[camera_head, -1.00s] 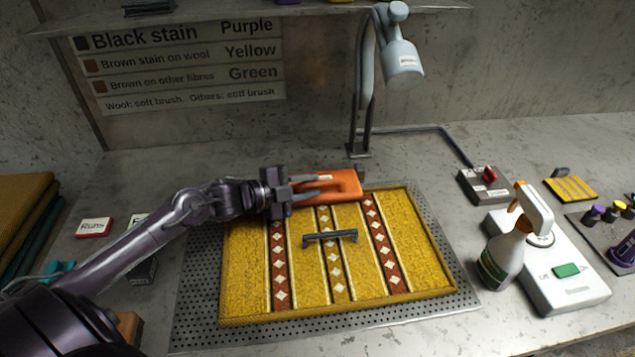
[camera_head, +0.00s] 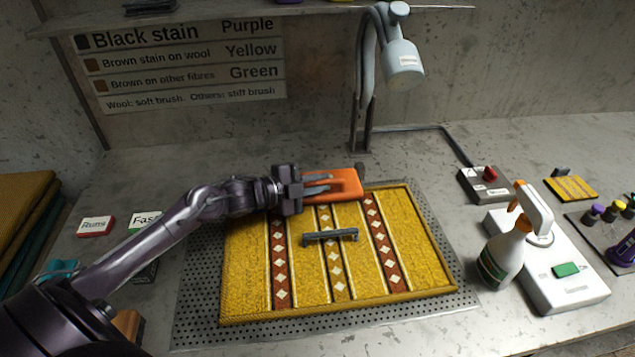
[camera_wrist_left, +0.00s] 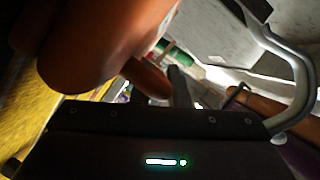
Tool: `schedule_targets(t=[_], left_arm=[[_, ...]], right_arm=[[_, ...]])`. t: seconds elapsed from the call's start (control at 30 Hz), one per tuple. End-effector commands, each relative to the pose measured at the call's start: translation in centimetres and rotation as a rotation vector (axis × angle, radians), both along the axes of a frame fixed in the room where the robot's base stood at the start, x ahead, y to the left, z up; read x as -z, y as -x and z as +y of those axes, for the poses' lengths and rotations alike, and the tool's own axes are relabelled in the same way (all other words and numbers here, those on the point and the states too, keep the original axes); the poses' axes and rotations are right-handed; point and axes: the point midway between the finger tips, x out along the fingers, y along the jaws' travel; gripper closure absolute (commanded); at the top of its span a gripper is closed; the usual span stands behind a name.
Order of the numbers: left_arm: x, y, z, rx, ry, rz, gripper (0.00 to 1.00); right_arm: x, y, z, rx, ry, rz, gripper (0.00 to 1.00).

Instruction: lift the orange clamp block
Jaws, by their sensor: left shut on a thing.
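The orange clamp block (camera_head: 345,183) is at the far edge of the yellow patterned rug (camera_head: 400,270), near its middle. My left gripper (camera_head: 312,188) reaches it from the left and is shut on its left part, with grey fingers along it. I cannot tell whether the block rests on the rug or is slightly clear of it. In the left wrist view the block (camera_wrist_left: 100,40) fills the upper left, close to the gripper. My right gripper is not in view.
The rug lies on a perforated grey plate (camera_head: 195,310) with a dark bar handle (camera_head: 330,237) on it. A lamp (camera_head: 402,62) stands behind. A spray bottle (camera_head: 503,255), a white device (camera_head: 565,285) and a red-knobbed box (camera_head: 485,185) are at right.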

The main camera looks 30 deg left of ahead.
Motion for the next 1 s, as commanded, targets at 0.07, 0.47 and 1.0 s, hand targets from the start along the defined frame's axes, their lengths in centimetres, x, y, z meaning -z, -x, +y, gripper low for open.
schedule_targets(t=[0.07,0.47,1.0], left_arm=[[0.1,0.0,0.0,0.001,0.000,0.002,1.00],[-0.4,-0.2,0.1,0.000,0.026,0.034,1.00],[-3.0,-1.8,1.4,-0.004,0.196,0.252,1.00]], right_arm=[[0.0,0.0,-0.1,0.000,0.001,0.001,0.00],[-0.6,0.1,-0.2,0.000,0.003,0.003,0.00],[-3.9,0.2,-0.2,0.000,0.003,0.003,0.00]])
